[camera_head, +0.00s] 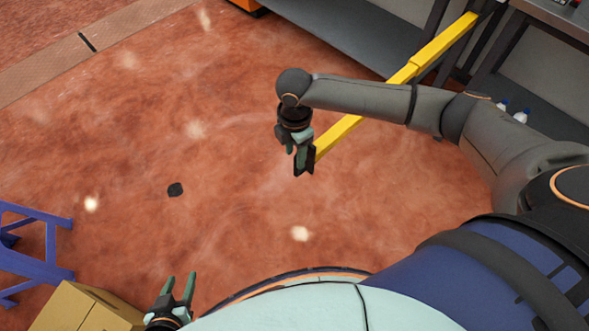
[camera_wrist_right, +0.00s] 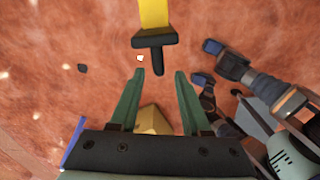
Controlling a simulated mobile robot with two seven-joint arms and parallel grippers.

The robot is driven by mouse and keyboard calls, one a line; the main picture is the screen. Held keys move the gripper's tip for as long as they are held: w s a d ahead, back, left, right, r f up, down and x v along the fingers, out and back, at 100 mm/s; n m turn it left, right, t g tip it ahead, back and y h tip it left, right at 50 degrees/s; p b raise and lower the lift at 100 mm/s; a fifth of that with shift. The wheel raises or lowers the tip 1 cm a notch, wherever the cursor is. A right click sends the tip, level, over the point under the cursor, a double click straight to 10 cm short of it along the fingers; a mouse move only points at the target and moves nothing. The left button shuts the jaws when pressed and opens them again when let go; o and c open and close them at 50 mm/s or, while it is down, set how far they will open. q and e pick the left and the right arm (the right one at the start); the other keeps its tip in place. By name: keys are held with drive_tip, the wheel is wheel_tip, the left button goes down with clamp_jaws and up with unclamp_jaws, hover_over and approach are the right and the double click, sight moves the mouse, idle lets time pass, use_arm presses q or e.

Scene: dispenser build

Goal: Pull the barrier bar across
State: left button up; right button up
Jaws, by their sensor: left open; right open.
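The yellow barrier bar (camera_head: 440,46) runs from the upper right, passes under my right forearm and ends in a black handle (camera_head: 308,161). My right gripper (camera_head: 301,157) is open and sits at that handle. In the right wrist view, the bar's yellow end (camera_wrist_right: 154,15) comes in from the top, and its black handle (camera_wrist_right: 157,62) points down toward the gap between the open fingertips (camera_wrist_right: 159,73). I cannot tell whether the fingers touch it. My left gripper (camera_head: 181,277) is open and empty, low in the head view.
A cardboard box (camera_head: 84,309) stands at the lower left beside a blue frame (camera_head: 34,256). Grey shelving (camera_head: 345,30) lines the top right. A small dark piece (camera_head: 175,190) lies on the reddish floor (camera_head: 120,140), which is mostly clear.

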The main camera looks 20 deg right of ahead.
sight(295, 177)
wheel_tip(295, 177, down, 9)
drive_tip(key=shift+r+b, duration=0.2)
drive_tip(key=shift+b, duration=0.2)
drive_tip(key=c, duration=0.7)
clamp_jaws()
drive_tip(key=shift+s+f, duration=0.1)
idle(0.5)
